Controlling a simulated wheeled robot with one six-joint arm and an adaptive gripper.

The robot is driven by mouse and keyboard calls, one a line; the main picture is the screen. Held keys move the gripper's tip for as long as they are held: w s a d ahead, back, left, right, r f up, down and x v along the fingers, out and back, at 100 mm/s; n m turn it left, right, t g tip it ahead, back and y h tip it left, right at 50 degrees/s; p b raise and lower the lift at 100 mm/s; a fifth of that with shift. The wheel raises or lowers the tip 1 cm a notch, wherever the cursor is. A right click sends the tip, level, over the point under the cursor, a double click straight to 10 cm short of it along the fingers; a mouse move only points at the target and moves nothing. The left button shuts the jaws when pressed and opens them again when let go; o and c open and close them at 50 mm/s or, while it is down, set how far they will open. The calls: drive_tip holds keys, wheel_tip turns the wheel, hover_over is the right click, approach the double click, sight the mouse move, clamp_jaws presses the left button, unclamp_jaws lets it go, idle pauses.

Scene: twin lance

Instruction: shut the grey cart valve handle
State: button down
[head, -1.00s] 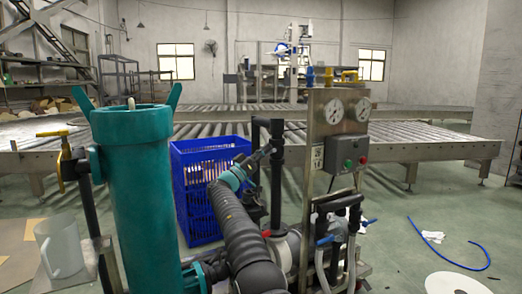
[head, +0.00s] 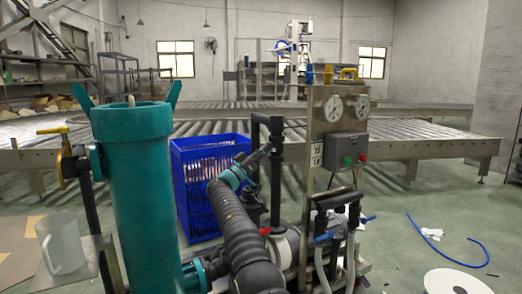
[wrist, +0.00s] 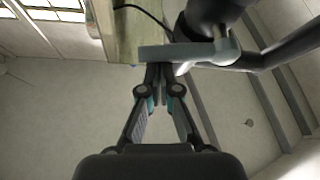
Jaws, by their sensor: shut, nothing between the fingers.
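My gripper (head: 266,150) is at the end of my arm, beside the black upright pipe (head: 276,180) of the cart in the head view. In the wrist view my gripper (wrist: 160,73) is shut and empty, its fingertips together. A flat grey bar (wrist: 185,52), which looks like the grey valve handle, crosses just beyond the fingertips. The fingertips appear to be against or very close to the bar; I cannot tell whether they touch. A dark pipe (wrist: 215,14) is behind the bar. In the head view the handle is too small and covered to make out.
A teal cylinder (head: 138,200) stands at left with a yellow-handled valve (head: 55,131). A gauge panel (head: 326,125) rises right of my gripper. Black hoses and pipes (head: 337,198) crowd the cart. A blue crate (head: 190,165) is behind. Open floor with a blue hose (head: 450,258) is at right.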

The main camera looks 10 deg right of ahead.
drive_tip(key=shift+s+d+f+b, duration=0.15)
drive_tip(key=shift+f+b, duration=0.2)
drive_tip(key=shift+f, duration=0.35)
idle(0.7)
